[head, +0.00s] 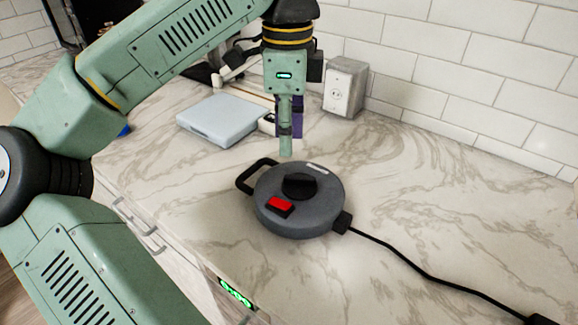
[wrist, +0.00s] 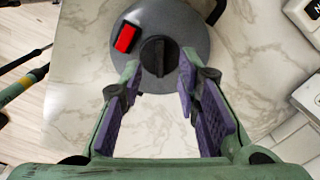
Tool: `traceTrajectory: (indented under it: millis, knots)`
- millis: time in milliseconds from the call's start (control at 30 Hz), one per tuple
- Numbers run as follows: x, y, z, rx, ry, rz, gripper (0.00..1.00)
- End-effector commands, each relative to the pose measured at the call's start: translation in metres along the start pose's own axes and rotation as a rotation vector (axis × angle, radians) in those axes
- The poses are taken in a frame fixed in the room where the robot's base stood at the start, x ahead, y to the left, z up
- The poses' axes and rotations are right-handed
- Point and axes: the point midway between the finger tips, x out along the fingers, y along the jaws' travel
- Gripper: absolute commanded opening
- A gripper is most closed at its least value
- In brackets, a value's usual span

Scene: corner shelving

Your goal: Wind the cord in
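A round grey cord reel (head: 300,221) lies flat on the marble counter, with a black carrying handle at its back left. A black knob (head: 300,186) sits in the middle of its top, with a red button (head: 281,205) beside it. The black cord (head: 418,266) comes out of the reel's right side and runs across the counter to the lower right. My gripper (head: 287,150) is above the counter, just behind the reel. The wrist view shows the fingers (wrist: 161,82) apart and empty, with the knob (wrist: 159,56) just beyond their tips.
A pale flat box (head: 222,119) lies behind the reel to the left. A grey outlet box (head: 344,87) stands at the tiled wall. The counter right of the reel is clear except for the cord. Drawers lie below the front edge.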

Motion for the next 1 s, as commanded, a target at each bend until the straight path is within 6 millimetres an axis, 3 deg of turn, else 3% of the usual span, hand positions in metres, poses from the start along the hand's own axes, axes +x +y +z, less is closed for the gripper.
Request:
traceTrajectory:
  millis: [300,500,867,1000]
  knots:
    - [0.054,0.001,-0.002,0.007,0.006,0.002,0.3]
    - [0.077,0.0,-0.001,0.004,0.004,0.001,0.3]
    - [0.084,0.0,-0.001,0.004,0.003,-0.002,0.3]
    - [0.084,0.0,-0.002,0.005,0.003,-0.002,0.21]
